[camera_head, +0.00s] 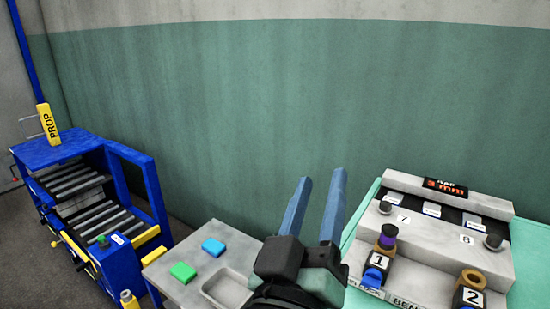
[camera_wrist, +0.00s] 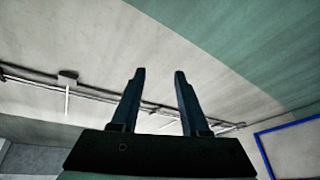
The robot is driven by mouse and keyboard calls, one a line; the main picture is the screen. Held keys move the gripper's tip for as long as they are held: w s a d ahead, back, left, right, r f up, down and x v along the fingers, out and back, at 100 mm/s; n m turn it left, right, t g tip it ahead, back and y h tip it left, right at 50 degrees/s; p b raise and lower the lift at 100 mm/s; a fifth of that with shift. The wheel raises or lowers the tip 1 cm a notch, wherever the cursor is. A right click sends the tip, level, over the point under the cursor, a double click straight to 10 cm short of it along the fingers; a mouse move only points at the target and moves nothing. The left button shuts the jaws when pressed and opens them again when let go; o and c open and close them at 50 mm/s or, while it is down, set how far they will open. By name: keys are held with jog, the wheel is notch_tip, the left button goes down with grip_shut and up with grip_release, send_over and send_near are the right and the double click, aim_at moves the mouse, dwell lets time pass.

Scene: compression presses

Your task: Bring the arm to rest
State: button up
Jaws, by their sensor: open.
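My gripper (camera_head: 316,208) is raised in the lower middle of the head view, its two long blue-grey fingers pointing up. The fingers stand apart with nothing between them. In the wrist view my gripper (camera_wrist: 160,92) also shows its fingers apart and empty, against the upper wall and ceiling. It touches nothing that I can see. Most of my arm below the gripper is out of the picture.
A small grey table (camera_head: 180,296) holds a green block (camera_head: 183,272), a blue block (camera_head: 214,247) and a shallow tray (camera_head: 228,288). A blue roller press (camera_head: 128,262) stands left. A numbered bench unit (camera_head: 420,283) with a "3 mm" display stands right.

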jog(key=s+a+r+m+t+y, duration=0.1)
jog(key=s+a+r+t+y, duration=0.15)
jog(key=r, duration=0.55)
jog(key=s+a+r+m+t+y, duration=0.1)
jog(key=s+r+t+y, duration=0.15)
jog(key=r, duration=0.45)
jog(key=s+a+r+t+y, duration=0.2)
jog(key=s+r, duration=0.2)
jog(key=r, duration=0.4)
notch_tip(320, 180, up, 20)
jog(key=w+p, duration=0.1)
jog(key=p, duration=2)
jog(key=shift+d+p, duration=0.15)
jog(key=shift+p, duration=0.25)
jog(key=shift+d, duration=0.1)
